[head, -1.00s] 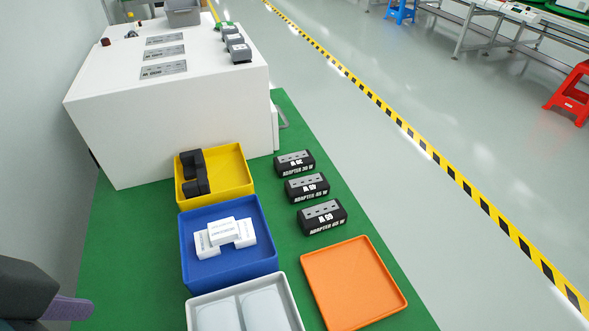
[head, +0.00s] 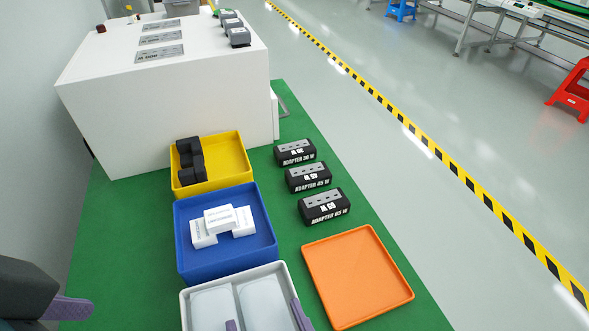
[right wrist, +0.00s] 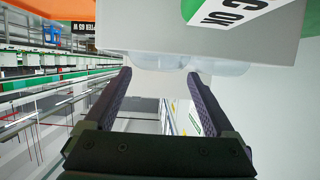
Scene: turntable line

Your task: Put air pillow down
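Two pale air pillows lie side by side in the white tray at the bottom of the head view, the left one (head: 212,306) and the right one (head: 262,298). My right gripper (head: 266,314) shows there as two purple fingers, one on each side of the right pillow. In the right wrist view its fingers (right wrist: 159,74) stand wide apart, with pale translucent pillow edges (right wrist: 222,67) near the tips. I see nothing clamped between them. My left gripper (head: 72,308) is at the lower left, only partly in view, over the green mat and away from the trays.
Behind the white tray (head: 278,268) stand a blue tray (head: 262,255) with white boxes and a yellow tray (head: 232,150) with black items. An orange tray (head: 357,275) on the right is empty. Three black adapter boxes (head: 322,206) stand behind it. Green mat lies between.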

